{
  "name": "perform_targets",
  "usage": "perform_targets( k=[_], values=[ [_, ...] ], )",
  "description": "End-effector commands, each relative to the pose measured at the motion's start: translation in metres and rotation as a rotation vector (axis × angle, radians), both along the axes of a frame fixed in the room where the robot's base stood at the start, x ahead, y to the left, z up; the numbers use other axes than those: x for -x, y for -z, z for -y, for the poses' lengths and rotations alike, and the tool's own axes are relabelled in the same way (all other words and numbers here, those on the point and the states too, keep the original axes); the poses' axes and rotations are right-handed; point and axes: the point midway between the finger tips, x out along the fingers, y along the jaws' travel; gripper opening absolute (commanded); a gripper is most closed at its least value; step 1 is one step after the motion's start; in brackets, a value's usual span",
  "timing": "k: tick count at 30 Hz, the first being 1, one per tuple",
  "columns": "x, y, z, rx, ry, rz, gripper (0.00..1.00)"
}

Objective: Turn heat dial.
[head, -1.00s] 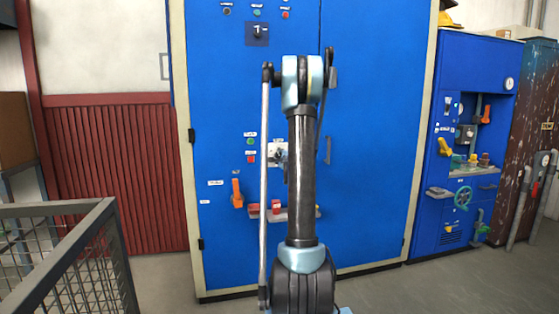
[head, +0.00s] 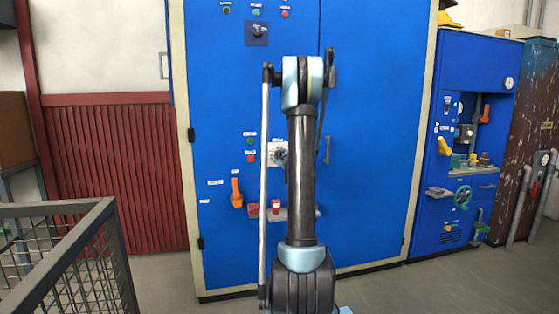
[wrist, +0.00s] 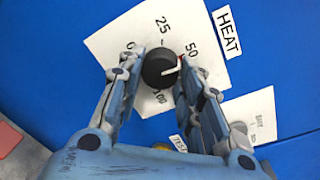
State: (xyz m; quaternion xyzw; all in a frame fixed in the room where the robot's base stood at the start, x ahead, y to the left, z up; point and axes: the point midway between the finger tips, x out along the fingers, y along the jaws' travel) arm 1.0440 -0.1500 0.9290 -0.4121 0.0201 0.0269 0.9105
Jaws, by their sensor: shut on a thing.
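The heat dial is a round black knob (wrist: 160,68) with a white pointer, on a tilted white plate (wrist: 110,42) marked 0, 25, 50 and 100. A HEAT label (wrist: 228,30) is beside it. The pointer faces right, near the 50 mark. My gripper (wrist: 163,58) is shut on the dial, one finger on each side of it. In the head view the dial's plate (head: 271,154) shows partly, on the blue cabinet (head: 370,130); my arm hides much of it and my gripper.
A second plate with a label (wrist: 255,115) is beside my right finger in the wrist view. An orange lever (head: 236,193) and a small shelf (head: 295,213) are lower on the cabinet. A metal mesh cage (head: 70,250) stands at the left front.

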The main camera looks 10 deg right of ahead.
Motion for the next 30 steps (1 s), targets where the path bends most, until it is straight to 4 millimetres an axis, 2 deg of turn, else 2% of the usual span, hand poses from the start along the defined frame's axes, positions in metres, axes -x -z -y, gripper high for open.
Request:
perform_targets(
  k=[4,5,6,7,20,23,30],
  values=[
    [0.001,0.001,-0.002,0.002,-0.004,-0.001,0.1],
    [0.001,0.001,-0.002,0.003,-0.004,-0.001,0.4],
    [0.001,0.001,-0.002,0.003,-0.004,-0.001,0.49],
    [0.0,0.001,-0.002,0.002,-0.004,-0.001,0.54],
    [0.005,0.0,-0.001,0.001,-0.001,0.0,0.54],
    [0.016,-0.001,0.0,0.001,-0.001,-0.001,0.54],
    [0.061,-0.003,0.001,0.001,-0.001,-0.001,0.54]
  ],
)
